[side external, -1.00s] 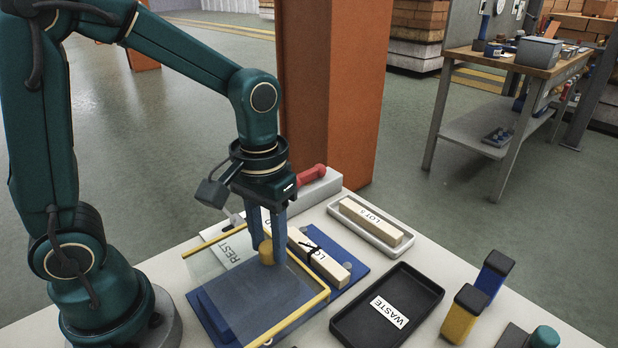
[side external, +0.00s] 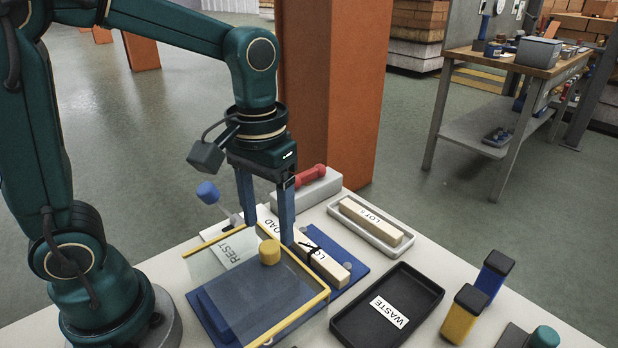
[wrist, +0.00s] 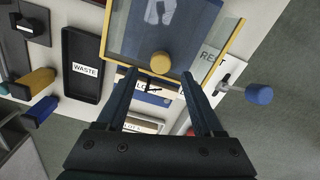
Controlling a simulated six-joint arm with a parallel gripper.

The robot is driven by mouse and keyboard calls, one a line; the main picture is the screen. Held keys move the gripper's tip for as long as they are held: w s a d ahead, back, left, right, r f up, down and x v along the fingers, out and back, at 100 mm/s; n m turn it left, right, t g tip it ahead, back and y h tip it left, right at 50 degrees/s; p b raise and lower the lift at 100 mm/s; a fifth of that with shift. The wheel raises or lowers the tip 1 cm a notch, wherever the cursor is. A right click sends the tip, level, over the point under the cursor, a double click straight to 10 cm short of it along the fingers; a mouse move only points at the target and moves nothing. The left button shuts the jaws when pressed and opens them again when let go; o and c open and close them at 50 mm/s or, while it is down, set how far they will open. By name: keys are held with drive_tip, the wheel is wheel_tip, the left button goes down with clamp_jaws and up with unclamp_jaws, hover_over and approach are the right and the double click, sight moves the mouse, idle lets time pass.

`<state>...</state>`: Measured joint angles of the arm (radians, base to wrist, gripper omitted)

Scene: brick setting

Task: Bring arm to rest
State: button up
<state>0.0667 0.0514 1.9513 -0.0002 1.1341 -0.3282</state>
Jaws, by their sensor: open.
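My gripper (side external: 265,213) is open and empty. Its two blue fingers point down behind the yellow knob (side external: 269,252), which sits on a clear panel with a yellow frame (side external: 312,308). In the wrist view the knob (wrist: 161,62) lies beyond the fingertips, apart from both fingers. The panel covers part of a blue plate (side external: 207,316). A white label reading REST (side external: 232,254) lies flat at the panel's left rear.
A blue-knobbed lever (side external: 208,191) stands close left of my fingers. A wooden bar with a dark tie (side external: 328,264) lies right of the panel. A LOT 5 bar (side external: 370,221) lies in a white tray, near a black WASTE tray (side external: 426,293) and upright blue and yellow blocks (side external: 464,315).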

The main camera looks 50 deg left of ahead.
drive_tip(key=shift+r, duration=0.5)
drive_tip(key=shift+r, duration=0.15)
drive_tip(key=s+a+r+m+t, duration=0.1)
drive_tip(key=s+m+t, duration=0.2)
drive_tip(key=s+t, duration=0.2)
drive_tip(key=shift+s+a+r+t, duration=0.25)
drive_tip(key=shift+s+r+t, duration=0.1)
drive_tip(key=shift+s, duration=0.15)
